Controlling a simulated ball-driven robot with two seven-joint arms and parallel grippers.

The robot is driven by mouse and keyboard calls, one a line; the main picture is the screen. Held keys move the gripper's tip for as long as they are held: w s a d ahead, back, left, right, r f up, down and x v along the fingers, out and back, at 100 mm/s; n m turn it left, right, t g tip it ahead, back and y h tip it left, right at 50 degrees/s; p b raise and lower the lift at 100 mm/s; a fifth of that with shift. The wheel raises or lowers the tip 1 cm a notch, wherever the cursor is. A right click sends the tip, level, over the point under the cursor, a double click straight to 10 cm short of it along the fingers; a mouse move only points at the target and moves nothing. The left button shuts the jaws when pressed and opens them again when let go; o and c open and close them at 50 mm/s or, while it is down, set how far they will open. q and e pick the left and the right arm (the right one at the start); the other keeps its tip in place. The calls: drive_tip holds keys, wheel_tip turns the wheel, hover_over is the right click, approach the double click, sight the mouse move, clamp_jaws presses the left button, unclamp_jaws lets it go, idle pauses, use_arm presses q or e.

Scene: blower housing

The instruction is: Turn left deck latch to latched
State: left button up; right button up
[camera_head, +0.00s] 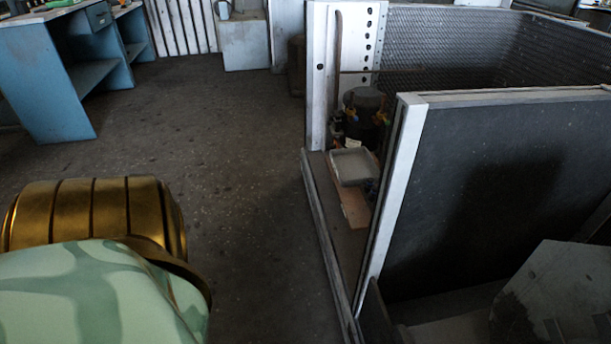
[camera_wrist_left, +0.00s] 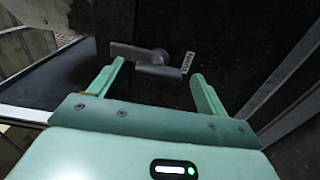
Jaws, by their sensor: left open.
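In the left wrist view, a grey metal latch (camera_wrist_left: 138,53) with a lever is on a dark panel. Its lever reaches to the left from a round pivot, and a short grey bar sits just below the pivot. A small white label with dark marks is to the right of it. My left gripper (camera_wrist_left: 157,72) is open, with its two pale green fingers on either side of the short bar. I cannot tell whether either finger touches the latch. The latch cannot be made out in the head view, and my right gripper is in neither view.
In the head view, a white-framed housing with dark panels (camera_head: 485,180) fills the right side. A blue workbench (camera_head: 48,85) stands at upper left. The floor (camera_head: 240,170) between is clear.

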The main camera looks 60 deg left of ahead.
use_arm(q)
drive_tip(key=p+v, duration=0.1)
drive_tip(key=v, duration=1.2)
drive_tip(key=shift+s, duration=0.3)
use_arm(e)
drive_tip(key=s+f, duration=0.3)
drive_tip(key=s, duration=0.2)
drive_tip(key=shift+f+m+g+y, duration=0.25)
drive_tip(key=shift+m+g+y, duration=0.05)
use_arm(q)
drive_tip(key=shift+a, duration=0.1)
